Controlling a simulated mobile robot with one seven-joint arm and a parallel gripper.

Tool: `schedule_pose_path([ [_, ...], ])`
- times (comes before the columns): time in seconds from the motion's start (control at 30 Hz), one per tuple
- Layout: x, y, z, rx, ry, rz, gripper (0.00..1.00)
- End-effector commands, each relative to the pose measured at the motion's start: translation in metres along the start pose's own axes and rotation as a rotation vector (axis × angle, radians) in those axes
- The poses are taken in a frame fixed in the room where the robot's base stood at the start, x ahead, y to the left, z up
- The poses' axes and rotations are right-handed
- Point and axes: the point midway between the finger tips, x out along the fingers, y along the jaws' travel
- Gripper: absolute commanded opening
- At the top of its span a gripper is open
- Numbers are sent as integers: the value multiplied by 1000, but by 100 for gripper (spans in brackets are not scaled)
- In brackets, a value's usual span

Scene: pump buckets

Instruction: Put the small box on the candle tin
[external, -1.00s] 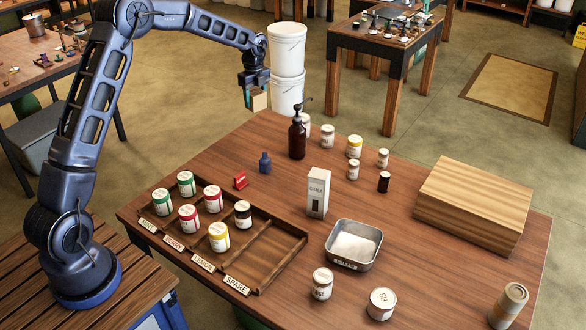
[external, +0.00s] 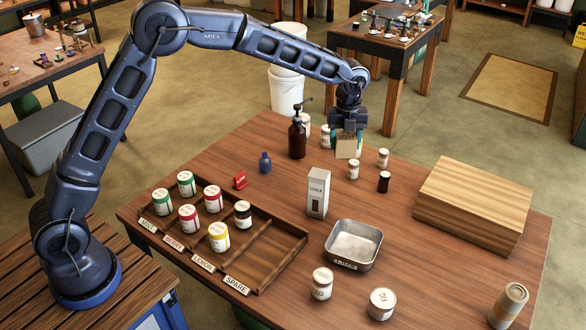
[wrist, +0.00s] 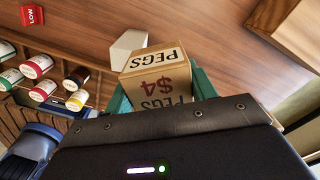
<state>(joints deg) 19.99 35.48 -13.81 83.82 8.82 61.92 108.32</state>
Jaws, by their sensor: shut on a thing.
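My gripper (external: 348,138) is shut on the small box, a tan box (external: 347,149) held above the far part of the table. In the wrist view the box (wrist: 160,75) reads "PEGS $4" upside down, between teal fingers. In the external view the box and gripper cover the yellow-lidded jar seen there earlier. No label I can read says candle. A low, wide white tin (external: 381,304) stands at the front of the table, apart from the box; I cannot tell if it is the candle tin.
A tall chalk box (external: 317,193) and a metal tray (external: 353,245) stand mid-table. Small jars (external: 353,169) and a pump bottle (external: 297,138) are near the gripper. A wooden block (external: 474,204) is at right, a jar rack (external: 270,258) at left. The table between tray and block is clear.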

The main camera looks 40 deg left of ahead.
Motion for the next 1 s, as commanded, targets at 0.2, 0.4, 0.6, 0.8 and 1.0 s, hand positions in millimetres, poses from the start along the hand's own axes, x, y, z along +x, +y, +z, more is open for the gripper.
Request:
schedule_pose_path([
  [0.2,-7,-37,-93,156,-2,-1,33],
  [0.4,-13,-58,-178,294,-2,-1,33],
  [0.6,-19,-71,-265,432,-2,0,33],
  [0.8,-24,-74,-340,550,-4,-1,33],
  [1.0,-27,-73,-381,617,-5,0,33],
])
